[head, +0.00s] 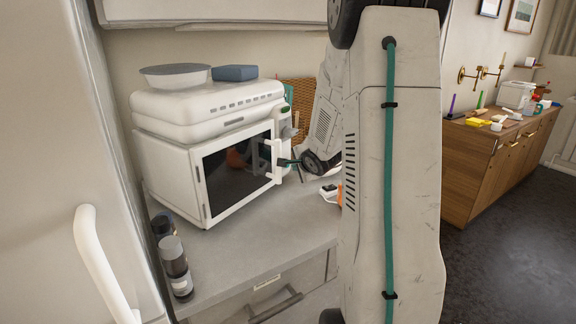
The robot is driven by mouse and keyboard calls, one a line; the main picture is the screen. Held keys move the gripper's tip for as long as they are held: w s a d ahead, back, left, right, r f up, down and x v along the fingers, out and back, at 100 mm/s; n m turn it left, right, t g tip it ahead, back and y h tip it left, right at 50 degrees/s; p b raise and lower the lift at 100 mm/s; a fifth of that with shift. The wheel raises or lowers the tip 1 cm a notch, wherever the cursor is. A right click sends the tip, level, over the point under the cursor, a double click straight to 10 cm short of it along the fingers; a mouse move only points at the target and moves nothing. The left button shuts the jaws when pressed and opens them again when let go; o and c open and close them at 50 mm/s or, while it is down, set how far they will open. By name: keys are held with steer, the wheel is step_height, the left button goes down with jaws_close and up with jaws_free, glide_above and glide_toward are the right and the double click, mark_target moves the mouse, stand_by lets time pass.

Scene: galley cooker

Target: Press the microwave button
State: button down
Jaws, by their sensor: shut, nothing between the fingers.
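The white microwave (175,179) stands on the grey counter, with its dark-windowed door facing right and towards me. The door looks shut, and its white handle (276,160) is at the door's right edge. A narrow control panel (284,124) is right of the door, with a small grey knob-like part on it. I cannot make out the button clearly. My gripper (286,162) is shut and empty, close to the handle and the lower part of the panel. I cannot tell whether it touches either.
Dark bottles (174,262) stand at the counter's left front. An orange-and-white item (329,192) lies right of the microwave. The front counter (245,245) is clear.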

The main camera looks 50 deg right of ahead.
stand_by(0.5)
steer(key=shift+w+a, duration=0.1)
steer(key=shift+w, duration=0.3)
steer(key=shift+w, duration=0.4)
stand_by(0.5)
steer(key=shift+s, duration=0.85)
steer(key=shift+s, duration=0.1)
steer(key=shift+s+d, duration=0.2)
steer(key=shift+s, duration=1)
steer(key=shift+s+d, duration=0.2)
steer(key=shift+s, duration=0.95)
